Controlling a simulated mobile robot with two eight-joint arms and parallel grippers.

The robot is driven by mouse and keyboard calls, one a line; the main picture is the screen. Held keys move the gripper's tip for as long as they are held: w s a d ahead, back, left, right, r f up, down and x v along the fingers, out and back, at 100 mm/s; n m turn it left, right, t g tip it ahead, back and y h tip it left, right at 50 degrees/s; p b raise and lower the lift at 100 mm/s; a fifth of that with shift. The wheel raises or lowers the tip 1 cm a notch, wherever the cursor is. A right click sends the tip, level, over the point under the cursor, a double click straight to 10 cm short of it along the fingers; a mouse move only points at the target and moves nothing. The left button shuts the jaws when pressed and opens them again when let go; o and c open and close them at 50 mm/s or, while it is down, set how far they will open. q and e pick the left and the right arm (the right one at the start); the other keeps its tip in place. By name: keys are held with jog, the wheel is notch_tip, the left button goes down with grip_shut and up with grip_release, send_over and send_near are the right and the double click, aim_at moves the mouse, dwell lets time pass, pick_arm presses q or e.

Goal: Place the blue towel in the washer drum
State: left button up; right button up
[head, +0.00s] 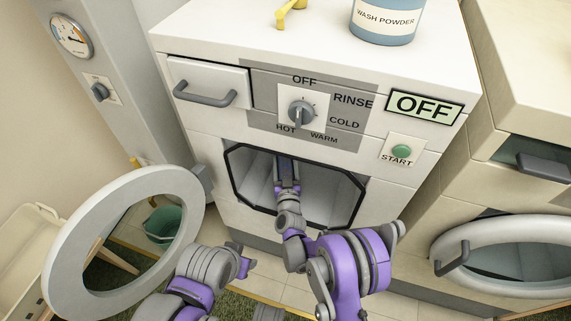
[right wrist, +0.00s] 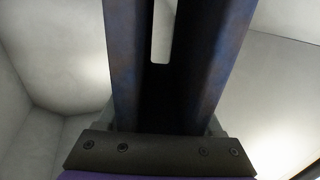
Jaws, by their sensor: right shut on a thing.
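The washer drum (head: 335,195) is a pale chamber behind a dark-rimmed opening in the front of the white washer (head: 400,180). Its round door (head: 75,250) stands swung open to the left. My right gripper (head: 287,165) reaches through the opening into the drum. In the right wrist view its two long dark, bluish fingers (right wrist: 160,40) point into the pale interior with a narrow gap between them. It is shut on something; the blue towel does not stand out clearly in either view. My left gripper (head: 241,260) is outside, low in front of the washer, its jaws unclear.
A wash powder tub (head: 382,22) and a yellow object (head: 290,14) stand on the washer top. The display (head: 424,106) reads OFF. A green bucket (head: 160,226) shows through the door ring. A second machine (head: 500,190) stands at the right.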

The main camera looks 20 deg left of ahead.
jog(key=shift+r, duration=0.1)
jog(key=o, duration=1.5)
jog(key=shift+f, duration=0.2)
jog(key=shift+r, duration=0.2)
jog(key=shift+s+d, duration=0.1)
jog(key=shift+s, duration=0.2)
jog(key=v, duration=1.1)
jog(key=shift+s+p, duration=0.2)
jog(key=shift+p, duration=0.2)
